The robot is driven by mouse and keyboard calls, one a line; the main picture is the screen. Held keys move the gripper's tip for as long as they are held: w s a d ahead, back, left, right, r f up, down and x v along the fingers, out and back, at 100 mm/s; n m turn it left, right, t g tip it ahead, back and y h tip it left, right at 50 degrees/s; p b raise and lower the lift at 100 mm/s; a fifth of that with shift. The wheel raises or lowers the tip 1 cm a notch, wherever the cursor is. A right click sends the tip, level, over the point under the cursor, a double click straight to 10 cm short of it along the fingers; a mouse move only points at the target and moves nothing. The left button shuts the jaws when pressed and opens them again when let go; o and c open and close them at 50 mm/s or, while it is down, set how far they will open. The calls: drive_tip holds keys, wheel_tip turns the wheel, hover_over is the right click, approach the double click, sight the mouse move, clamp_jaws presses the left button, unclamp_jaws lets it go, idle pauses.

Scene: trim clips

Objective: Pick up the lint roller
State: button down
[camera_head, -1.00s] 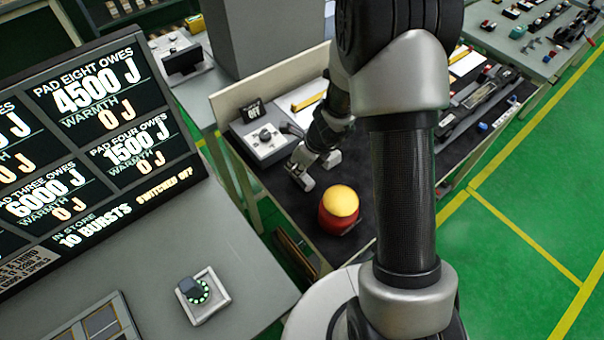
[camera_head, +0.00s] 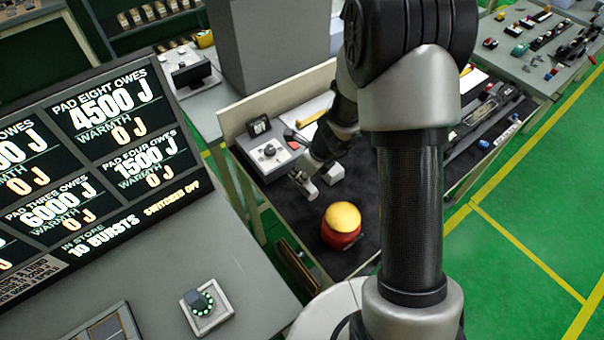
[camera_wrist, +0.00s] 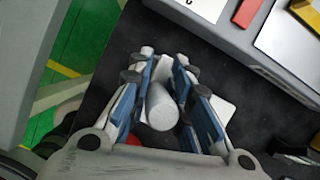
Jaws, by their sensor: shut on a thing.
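The lint roller (camera_wrist: 162,108) shows in the wrist view as a pale grey-white cylinder, one round end towards the camera. It lies between the blue-padded fingers of my gripper (camera_wrist: 165,62), which are shut on it from both sides. In the head view my gripper (camera_head: 318,183) is low over the dark table, between a grey control box and a red and yellow domed object. I cannot make out the roller apart from the fingers there. Its far end is hidden.
The grey control box (camera_head: 268,156) stands left of my gripper on the dark table (camera_head: 375,200). The red and yellow domed object (camera_head: 342,226) stands close in front. A display panel (camera_head: 95,150) fills the left. Green floor (camera_head: 530,225) is clear on the right.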

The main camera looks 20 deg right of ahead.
wheel_tip(320, 180, up, 16)
drive_tip(key=p, duration=0.9)
drive_tip(key=shift+r, duration=0.2)
drive_tip(key=c, duration=2.1)
unclamp_jaws()
clamp_jaws()
drive_tip(key=shift+f, duration=0.1)
